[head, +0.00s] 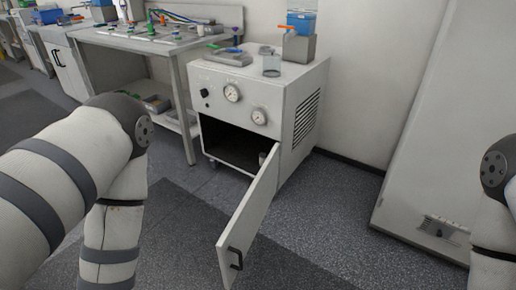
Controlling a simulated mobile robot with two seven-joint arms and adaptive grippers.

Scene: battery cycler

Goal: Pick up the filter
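I cannot tell for certain which thing is the filter. A small pale cylinder (262,158) shows in the dark opening of the white cabinet (292,125), partly hidden by the cabinet's open door (250,212). My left arm comes in at the left and my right arm at the right edge. Neither gripper is in view.
The door swings out toward me over the floor, with its black handle (235,259) at the front. A workbench (150,40) with small items stands left of the cabinet. A tall light panel (430,130) leans at the right. Floor between is clear.

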